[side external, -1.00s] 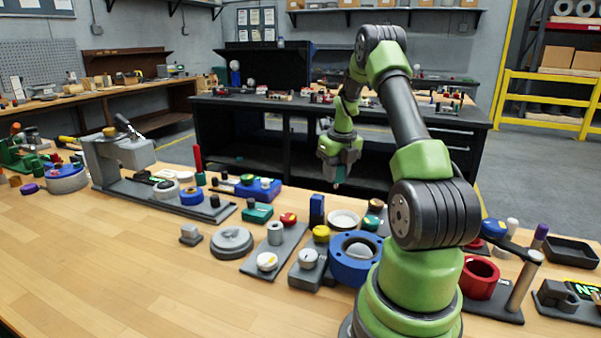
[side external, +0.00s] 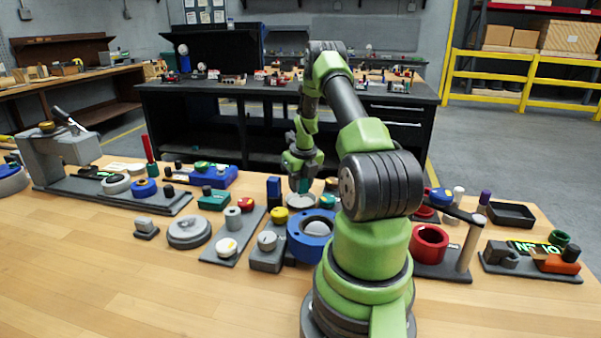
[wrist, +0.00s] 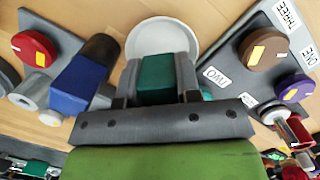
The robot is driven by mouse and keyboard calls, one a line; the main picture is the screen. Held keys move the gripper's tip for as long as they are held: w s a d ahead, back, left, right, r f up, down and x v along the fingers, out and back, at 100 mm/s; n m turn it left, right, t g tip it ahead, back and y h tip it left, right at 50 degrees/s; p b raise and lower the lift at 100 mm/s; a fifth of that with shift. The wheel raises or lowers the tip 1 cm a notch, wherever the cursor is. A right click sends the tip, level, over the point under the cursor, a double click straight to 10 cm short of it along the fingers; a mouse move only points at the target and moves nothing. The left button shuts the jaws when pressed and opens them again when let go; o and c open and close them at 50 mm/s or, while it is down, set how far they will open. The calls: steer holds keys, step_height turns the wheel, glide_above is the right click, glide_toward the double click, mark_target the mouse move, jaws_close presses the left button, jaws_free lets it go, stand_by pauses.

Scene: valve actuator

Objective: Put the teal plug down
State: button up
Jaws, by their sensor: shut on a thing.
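My gripper (side external: 302,184) is shut on the teal plug (wrist: 158,78), which shows as a dark green block between the two fingers in the wrist view. In the side view the teal plug (side external: 303,185) points down from the fingers. A round, light grey dish (wrist: 162,36) lies just beyond and beneath the plug in the wrist view. In the side view this pale dish (side external: 300,201) sits right under my gripper. I cannot tell whether the plug touches it.
A blue block (wrist: 80,84) stands left of the dish in the wrist view, and a plate with brown and purple knobs (wrist: 292,87) lies to the right. In the side view a blue ring housing (side external: 306,247) stands in front. The near left tabletop (side external: 130,285) is clear.

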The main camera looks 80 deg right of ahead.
steer(key=shift+f, duration=0.6)
steer(key=o, duration=1.1)
step_height(320, 180, up, 7)
steer(key=shift+r, duration=0.1)
